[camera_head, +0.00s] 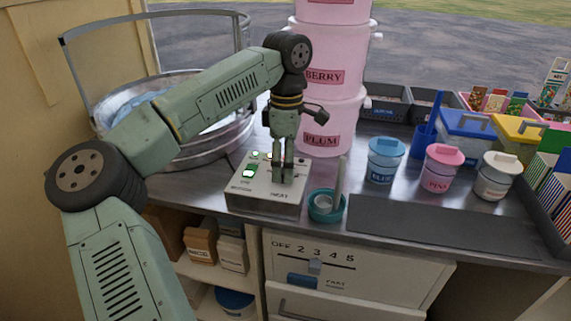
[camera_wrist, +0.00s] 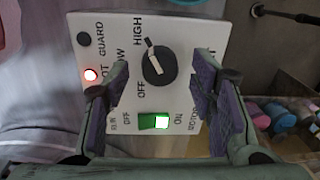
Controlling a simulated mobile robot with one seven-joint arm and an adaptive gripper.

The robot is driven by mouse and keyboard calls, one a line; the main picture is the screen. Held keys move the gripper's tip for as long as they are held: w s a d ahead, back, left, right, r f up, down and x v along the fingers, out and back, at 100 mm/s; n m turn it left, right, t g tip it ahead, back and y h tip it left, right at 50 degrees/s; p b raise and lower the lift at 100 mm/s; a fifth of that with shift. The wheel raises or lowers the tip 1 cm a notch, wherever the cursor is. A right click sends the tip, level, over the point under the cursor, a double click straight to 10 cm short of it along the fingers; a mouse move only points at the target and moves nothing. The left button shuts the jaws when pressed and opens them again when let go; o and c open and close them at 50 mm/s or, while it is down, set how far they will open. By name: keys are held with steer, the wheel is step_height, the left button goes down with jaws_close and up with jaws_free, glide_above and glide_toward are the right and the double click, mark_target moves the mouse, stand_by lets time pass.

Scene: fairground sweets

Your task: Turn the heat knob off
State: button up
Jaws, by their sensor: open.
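The heat knob (camera_wrist: 160,68) is a round black dial on a white control panel (camera_wrist: 195,28), seen in the wrist view. Its white pointer is turned up and slightly left, toward the word HIGH; the word OFF is below the dial. My gripper (camera_wrist: 161,85) is open, with one purple-padded finger on each side of the knob and a gap on both sides. In the head view my gripper (camera_head: 283,178) points down over the right part of the panel box (camera_head: 262,205) and hides the knob.
A lit green switch (camera_wrist: 154,121) marked OFF and ON and a red light (camera_wrist: 90,75) are close to the knob. A teal cup (camera_head: 326,207) stands right of the box. Pink tubs (camera_head: 330,125) are behind; a metal bowl (camera_head: 215,150) is left.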

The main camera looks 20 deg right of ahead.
steer(key=shift+f, duration=0.6)
steer(key=c, duration=1.1)
steer(key=shift+c, duration=0.2)
